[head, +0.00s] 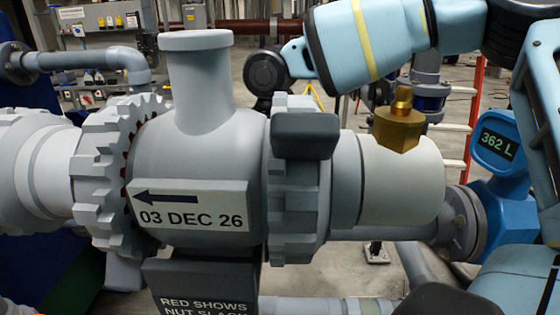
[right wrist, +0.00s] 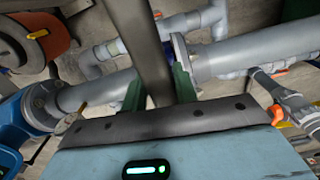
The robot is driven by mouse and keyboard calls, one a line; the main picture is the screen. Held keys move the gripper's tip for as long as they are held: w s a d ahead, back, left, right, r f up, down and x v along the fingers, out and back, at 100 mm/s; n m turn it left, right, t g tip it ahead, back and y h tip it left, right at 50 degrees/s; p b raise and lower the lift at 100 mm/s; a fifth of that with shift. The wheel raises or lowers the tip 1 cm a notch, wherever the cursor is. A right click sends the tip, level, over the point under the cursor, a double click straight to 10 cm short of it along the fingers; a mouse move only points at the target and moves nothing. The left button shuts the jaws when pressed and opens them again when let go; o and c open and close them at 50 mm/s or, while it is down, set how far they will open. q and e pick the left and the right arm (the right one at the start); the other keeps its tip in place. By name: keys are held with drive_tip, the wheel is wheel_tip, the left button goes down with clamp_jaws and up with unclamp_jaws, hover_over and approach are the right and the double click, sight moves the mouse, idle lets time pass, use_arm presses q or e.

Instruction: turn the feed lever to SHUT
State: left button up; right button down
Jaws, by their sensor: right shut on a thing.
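In the right wrist view my right gripper (right wrist: 158,87) has its green fingers on both sides of a flat grey bar (right wrist: 143,38), which looks like the feed lever. The gripper is shut on it. The bar runs up and out of the top of that view, so its far end is hidden. In the head view a light blue arm with a yellow stripe crosses the top right, but no gripper fingers show there. No SHUT marking can be read in either view. My left gripper is not in view.
A large grey pipe fitting (head: 200,110) with toothed nuts fills the head view's left and middle. A red band shows beside the left nut (head: 97,165). A brass piece (head: 400,125) and a blue meter (head: 505,215) reading 362 L stand right. Grey pipes (right wrist: 255,50) crowd the wrist view.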

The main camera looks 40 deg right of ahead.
drive_tip(key=c, duration=1.3)
unclamp_jaws()
drive_tip(key=shift+w+a, duration=0.2)
drive_tip(key=shift+a, duration=0.1)
drive_tip(key=shift+c, duration=0.2)
drive_tip(key=o, duration=0.5)
drive_tip(key=shift+w+a, duration=0.15)
drive_tip(key=shift+a, duration=0.1)
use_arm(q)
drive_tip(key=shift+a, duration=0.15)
use_arm(e)
drive_tip(key=shift+d, duration=0.15)
drive_tip(key=shift+d+r+p, duration=0.1)
drive_tip(key=shift+r+p, duration=1.15)
drive_tip(key=shift+r, duration=2.35)
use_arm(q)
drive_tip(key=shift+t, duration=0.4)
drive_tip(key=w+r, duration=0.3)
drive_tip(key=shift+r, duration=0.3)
use_arm(e)
drive_tip(key=shift+f, duration=0.1)
